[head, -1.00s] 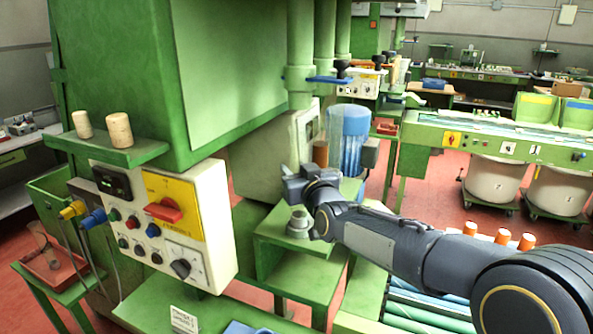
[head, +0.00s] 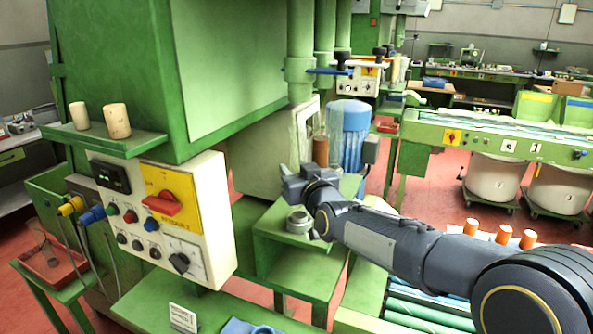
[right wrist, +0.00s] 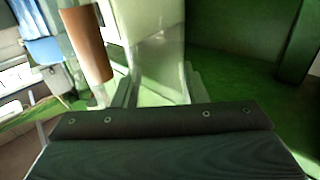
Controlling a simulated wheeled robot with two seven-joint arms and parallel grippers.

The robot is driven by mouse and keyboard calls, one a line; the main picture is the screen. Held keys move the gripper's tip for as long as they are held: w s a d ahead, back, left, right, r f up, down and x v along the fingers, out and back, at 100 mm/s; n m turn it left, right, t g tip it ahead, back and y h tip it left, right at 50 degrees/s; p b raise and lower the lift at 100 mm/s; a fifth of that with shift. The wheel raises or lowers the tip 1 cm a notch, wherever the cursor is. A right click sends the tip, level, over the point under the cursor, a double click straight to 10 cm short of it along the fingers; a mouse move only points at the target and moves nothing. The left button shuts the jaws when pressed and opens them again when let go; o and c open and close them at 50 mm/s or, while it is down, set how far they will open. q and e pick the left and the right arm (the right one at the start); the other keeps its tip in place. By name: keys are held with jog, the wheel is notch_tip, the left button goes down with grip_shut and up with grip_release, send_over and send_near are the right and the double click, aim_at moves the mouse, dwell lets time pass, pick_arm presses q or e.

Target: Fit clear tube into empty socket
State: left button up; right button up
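The clear tube (right wrist: 156,65) stands between the fingers of my right gripper (right wrist: 160,92) in the right wrist view, and the fingers are shut on it. In the head view my right gripper (head: 296,184) is at the green stand beside the machine. The tube shows only faintly there, rising above the fingers against the pale housing. A grey ring-shaped socket (head: 298,221) sits on the green stand, just below and in front of the gripper. The tube's lower end is hidden, so I cannot tell what it touches. My left gripper is out of view.
A brown cylinder (head: 320,151) and a blue motor (head: 350,135) stand just behind the gripper. The green machine with its control panel (head: 160,220) fills the left.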

jog(key=o, duration=0.4)
jog(key=shift+o, duration=0.2)
jog(key=b+v, duration=0.2)
jog(key=v, duration=0.6)
jog(key=s+d+f+m+g+h, duration=0.1)
jog(key=s+d+f+m+g, duration=0.1)
jog(key=s+d+f, duration=0.5)
jog(key=s+d+f+m+g+h, duration=0.25)
jog(key=s+d, duration=0.35)
jog(key=d, duration=0.6)
jog(key=s+d+f+m+g, duration=0.1)
jog(key=s+f, duration=0.4)
jog(key=s, duration=0.5)
jog(key=s+d+f+m+g, duration=0.1)
jog(key=s+d+f+g, duration=0.2)
jog(key=s, duration=0.8)
notch_tip(320, 180, down, 3)
jog(key=shift+s+d+f+m+g+h, duration=0.1)
jog(key=shift+s+d+m+g+h, duration=0.25)
jog(key=shift+g, duration=0.6)
